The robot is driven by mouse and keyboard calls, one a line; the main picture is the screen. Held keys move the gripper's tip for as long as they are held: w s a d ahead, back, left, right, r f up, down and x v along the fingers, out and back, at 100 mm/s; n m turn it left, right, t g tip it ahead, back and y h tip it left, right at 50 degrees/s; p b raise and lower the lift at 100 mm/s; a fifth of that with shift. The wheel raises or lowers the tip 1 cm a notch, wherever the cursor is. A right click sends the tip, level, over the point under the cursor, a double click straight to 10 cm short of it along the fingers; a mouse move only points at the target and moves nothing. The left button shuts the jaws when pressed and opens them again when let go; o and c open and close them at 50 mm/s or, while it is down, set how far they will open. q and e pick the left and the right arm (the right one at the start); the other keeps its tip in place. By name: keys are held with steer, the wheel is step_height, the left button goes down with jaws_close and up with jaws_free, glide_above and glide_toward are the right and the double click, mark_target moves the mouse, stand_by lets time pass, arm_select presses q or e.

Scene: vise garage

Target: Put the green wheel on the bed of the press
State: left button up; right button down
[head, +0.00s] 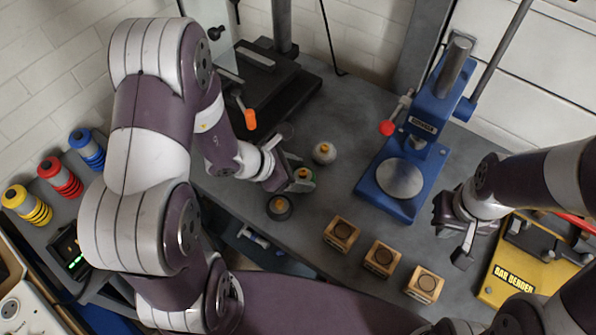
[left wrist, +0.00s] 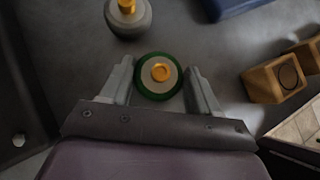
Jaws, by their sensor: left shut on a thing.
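The green wheel (head: 304,174) has a grey face and a yellow-orange hub. It also shows in the left wrist view (left wrist: 158,76), between both fingers. My left gripper (head: 297,176) is shut on the green wheel, at the bench surface or just above it; I cannot tell which. The blue press (head: 424,127) stands to the right, with a bare round silver bed (head: 400,178) on its blue base. My right gripper (head: 452,238) is open and empty, to the right of the press base.
A grey-white wheel (head: 324,153) and a dark wheel (head: 279,207) stand close to my left gripper. Several wooden blocks (head: 341,234) line the front edge. A yellow bar bender (head: 519,270) is at the right. A black machine (head: 262,90) stands at the back left.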

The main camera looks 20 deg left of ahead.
arm_select(q)
steer(key=shift+f, duration=0.15)
steer(key=o, duration=1.2)
steer(key=shift+o, duration=0.2)
